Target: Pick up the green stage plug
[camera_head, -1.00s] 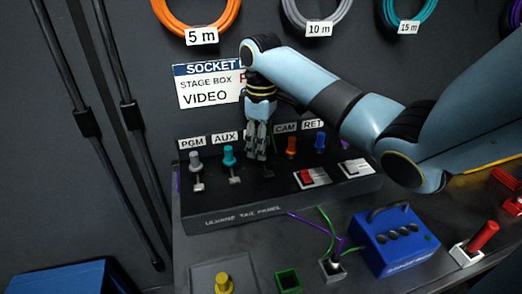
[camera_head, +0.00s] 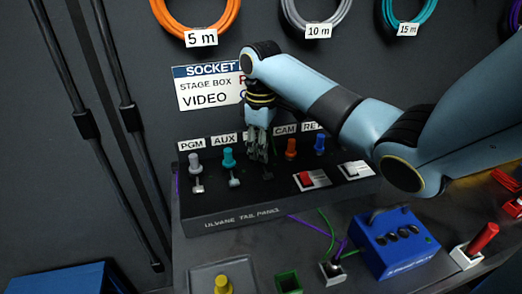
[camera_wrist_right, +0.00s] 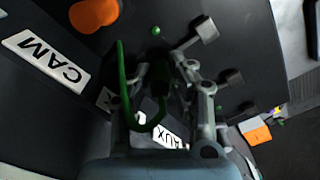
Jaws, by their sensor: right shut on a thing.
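The green stage plug (camera_wrist_right: 160,84) shows as a dark green body between my right gripper's fingers in the right wrist view, with a green cable (camera_wrist_right: 122,75) looping beside it. My right gripper (camera_head: 258,156) is shut on the plug, pointing down at the tail panel (camera_head: 290,205) between the AUX and CAM labels. In the right wrist view its fingers (camera_wrist_right: 174,66) close around the plug from both sides. In the head view the fingers hide the plug. I cannot tell whether the plug is clear of the panel. My left gripper is not in view.
A blue box (camera_head: 395,243) and a green-rimmed socket (camera_head: 288,282) stand in front. The wall is behind.

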